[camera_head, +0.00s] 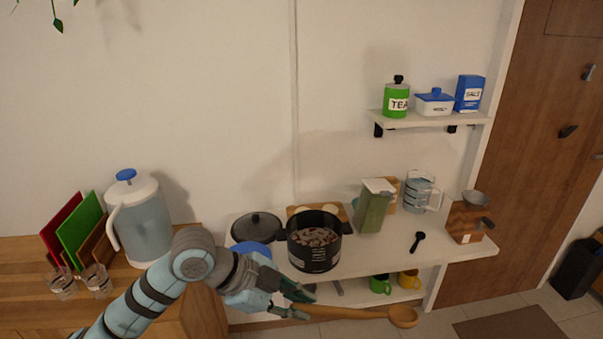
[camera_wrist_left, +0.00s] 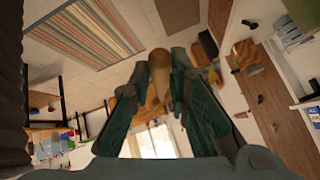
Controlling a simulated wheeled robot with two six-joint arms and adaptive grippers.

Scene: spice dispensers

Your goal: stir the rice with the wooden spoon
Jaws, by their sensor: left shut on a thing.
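The wooden spoon (camera_head: 347,313) is held by its handle in my left gripper (camera_head: 304,303), in front of the counter's front edge. Its bowl end points right in the head view, and the spoon lies roughly level. In the left wrist view, my left gripper (camera_wrist_left: 163,108) is shut on the spoon (camera_wrist_left: 158,77) between its two green fingers. A black pot (camera_head: 313,254) stands on the white counter behind and above the gripper in the picture. Brown lumpy contents (camera_head: 315,237) show inside it; I cannot tell whether they are rice. My right gripper is not in view.
A black lid (camera_head: 256,226) lies left of the pot. A green container (camera_head: 373,208), a glass pitcher (camera_head: 420,191), a black scoop (camera_head: 417,241) and a wooden grinder (camera_head: 466,222) stand or lie to its right. Green (camera_head: 380,284) and yellow (camera_head: 409,281) mugs sit on the lower shelf.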

